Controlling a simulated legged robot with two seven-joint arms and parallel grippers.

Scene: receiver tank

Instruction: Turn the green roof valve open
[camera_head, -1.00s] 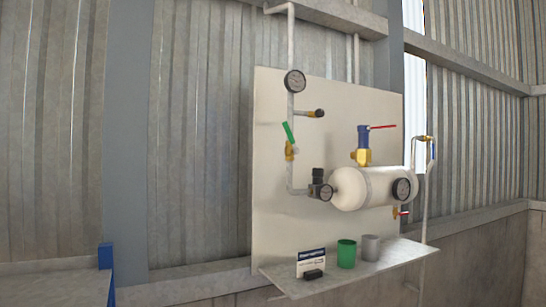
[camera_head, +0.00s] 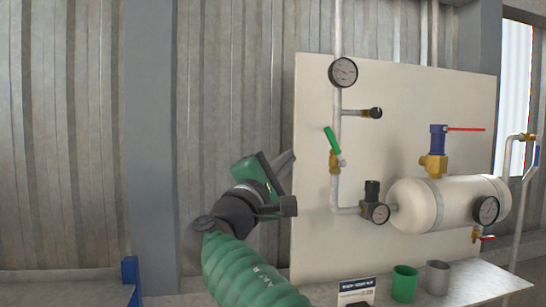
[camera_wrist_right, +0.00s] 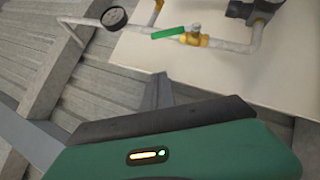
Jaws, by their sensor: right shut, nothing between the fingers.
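The green valve handle (camera_head: 332,140) sits on a brass valve body (camera_head: 335,162) on the vertical pipe at the left of the white panel. The handle is tilted, its top leaning left. In the right wrist view the green handle (camera_wrist_right: 168,32) and brass body (camera_wrist_right: 194,39) show at the top. My right gripper (camera_head: 288,182) is shut and empty, left of and below the valve, apart from it. In the right wrist view its fingertip (camera_wrist_right: 163,90) points up toward the panel edge. My left gripper is not in view.
A gauge (camera_head: 342,72) and a capped side branch (camera_head: 375,113) are above the valve. A regulator (camera_head: 373,205) and white tank (camera_head: 420,205) stand to the right. A shelf below holds a green cup (camera_head: 404,284) and a grey cup (camera_head: 438,277).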

